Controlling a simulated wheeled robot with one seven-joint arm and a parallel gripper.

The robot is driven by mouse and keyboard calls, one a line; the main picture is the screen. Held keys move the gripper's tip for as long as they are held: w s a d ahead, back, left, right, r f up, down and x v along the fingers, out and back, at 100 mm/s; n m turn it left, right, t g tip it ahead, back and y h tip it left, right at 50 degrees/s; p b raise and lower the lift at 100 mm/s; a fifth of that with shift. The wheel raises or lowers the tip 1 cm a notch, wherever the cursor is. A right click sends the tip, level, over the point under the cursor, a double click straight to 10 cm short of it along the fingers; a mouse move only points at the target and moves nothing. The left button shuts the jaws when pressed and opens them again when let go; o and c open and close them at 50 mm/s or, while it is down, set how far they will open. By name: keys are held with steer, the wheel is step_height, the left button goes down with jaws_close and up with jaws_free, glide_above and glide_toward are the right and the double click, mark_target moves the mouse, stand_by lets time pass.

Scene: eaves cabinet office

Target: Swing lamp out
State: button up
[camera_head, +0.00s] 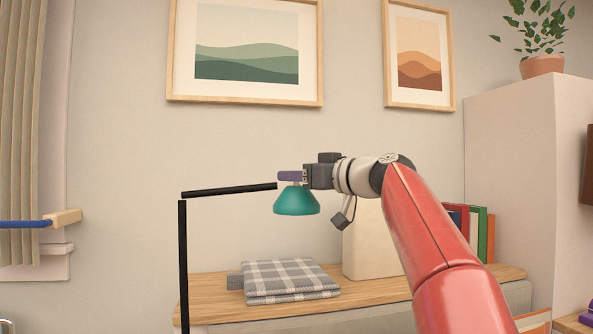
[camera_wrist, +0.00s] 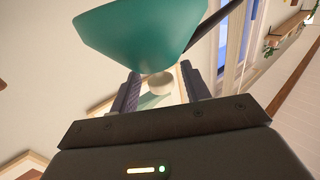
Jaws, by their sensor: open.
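The lamp has a black upright post (camera_head: 183,262), a black arm (camera_head: 230,190) reaching right and a teal shade (camera_head: 296,203) hanging at its far end. My gripper (camera_head: 288,176) is at the top of the shade, coming in from the right. In the wrist view, the teal shade (camera_wrist: 140,35) fills the upper part. My open gripper (camera_wrist: 159,76) has one dark finger on each side of a pale round knob (camera_wrist: 160,84) by the shade. I cannot tell whether either finger touches it. The fingers partly hide the joint between arm and shade.
A wooden-topped cabinet (camera_head: 215,308) stands below, with a folded checked cloth (camera_head: 290,278), a cream box (camera_head: 370,245) and several books (camera_head: 482,232). Two framed pictures hang behind. A curtain (camera_head: 20,130) is at left and a tall pale cabinet (camera_head: 510,180) at right.

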steer(key=shift+w+a, duration=0.25)
steer(key=shift+a, duration=0.05)
jaws_close()
steer(key=shift+s, duration=0.1)
